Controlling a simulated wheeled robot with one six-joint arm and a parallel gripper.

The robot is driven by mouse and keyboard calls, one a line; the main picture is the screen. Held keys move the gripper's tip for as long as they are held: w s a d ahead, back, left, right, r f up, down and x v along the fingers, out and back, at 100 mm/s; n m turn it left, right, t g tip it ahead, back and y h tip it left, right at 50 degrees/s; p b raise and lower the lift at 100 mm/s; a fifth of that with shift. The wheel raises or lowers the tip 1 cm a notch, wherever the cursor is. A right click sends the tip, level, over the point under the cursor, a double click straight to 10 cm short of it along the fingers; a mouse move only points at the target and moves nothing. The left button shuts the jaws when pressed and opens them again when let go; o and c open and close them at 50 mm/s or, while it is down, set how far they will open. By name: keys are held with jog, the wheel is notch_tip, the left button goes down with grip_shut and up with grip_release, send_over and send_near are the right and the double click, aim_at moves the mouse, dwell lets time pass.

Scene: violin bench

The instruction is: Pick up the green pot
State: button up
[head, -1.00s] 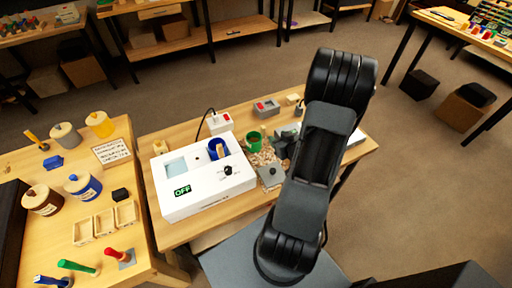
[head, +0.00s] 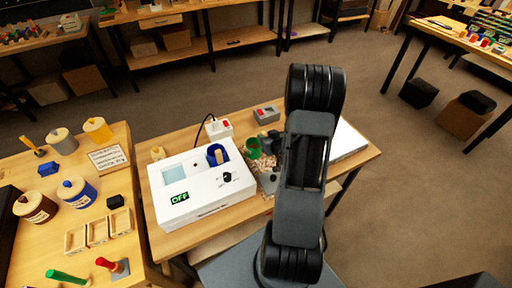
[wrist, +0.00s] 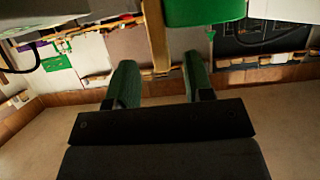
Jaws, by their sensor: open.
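The small green pot (head: 253,149) stands on the middle bench, just right of the white box and left of my arm. A large green shape at the top of the wrist view (wrist: 205,10) looks like this pot, cut off by the frame edge. My gripper (wrist: 160,62) shows there with its two fingers spread apart and nothing between them. The green shape lies beyond the fingertips, toward the right finger.
A white box (head: 203,192) reading OFF holds a blue pot (head: 216,155) close left of the green pot. A socket box (head: 219,128) and a grey box with a red switch (head: 267,115) stand behind. The left table (head: 92,217) carries jars, trays and tools.

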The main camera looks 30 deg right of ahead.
aim_at(263, 135)
jog(key=shift+x, duration=1.6)
jog(key=shift+a, duration=0.15)
jog(key=shift+c, duration=0.3)
grip_shut()
